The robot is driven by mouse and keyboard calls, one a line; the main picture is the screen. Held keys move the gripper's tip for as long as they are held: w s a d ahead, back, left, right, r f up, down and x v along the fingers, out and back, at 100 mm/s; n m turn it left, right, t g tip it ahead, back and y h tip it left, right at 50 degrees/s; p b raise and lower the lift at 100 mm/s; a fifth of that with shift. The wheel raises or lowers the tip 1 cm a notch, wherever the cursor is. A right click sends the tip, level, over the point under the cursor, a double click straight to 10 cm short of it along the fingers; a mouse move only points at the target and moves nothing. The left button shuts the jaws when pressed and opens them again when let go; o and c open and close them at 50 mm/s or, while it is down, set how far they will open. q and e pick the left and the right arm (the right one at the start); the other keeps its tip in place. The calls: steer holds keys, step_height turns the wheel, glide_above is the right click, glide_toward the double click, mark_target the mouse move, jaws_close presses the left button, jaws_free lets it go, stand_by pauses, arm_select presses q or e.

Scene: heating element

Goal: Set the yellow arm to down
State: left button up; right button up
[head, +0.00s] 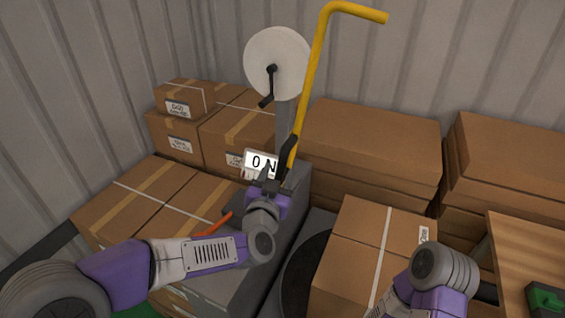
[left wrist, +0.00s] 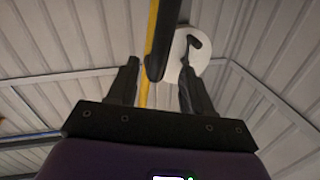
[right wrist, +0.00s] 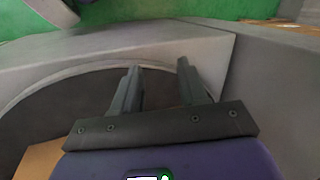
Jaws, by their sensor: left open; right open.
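The yellow arm (head: 310,90) stands nearly upright in the head view, tilted slightly right, its top bent to the right. Its foot has a black part (head: 287,152) at the grey machine. My left gripper (head: 264,172) is just below and left of that foot, in front of the ON sign (head: 257,161). In the left wrist view the open left fingers (left wrist: 160,82) have the yellow arm (left wrist: 152,30) and its black part between them in the picture; contact cannot be told. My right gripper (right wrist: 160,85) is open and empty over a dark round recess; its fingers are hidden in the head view.
A white disc with a black crank (head: 277,65) stands behind the sign. Cardboard boxes (head: 370,140) fill the back and sides. An orange-red lever (head: 215,227) lies near my left forearm. A wooden top with a green item (head: 545,298) is at the right.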

mark_target(281, 164)
arm_select(q)
steer(key=shift+w+d+f, duration=0.1)
steer(key=shift+w+d, duration=0.1)
steer(key=shift+w, duration=0.85)
steer(key=shift+w+d, duration=0.15)
steer(key=shift+w, duration=0.85)
steer(key=shift+w+d+f, duration=0.1)
steer(key=shift+w+d, duration=0.1)
steer(key=shift+w, duration=0.85)
jaws_close()
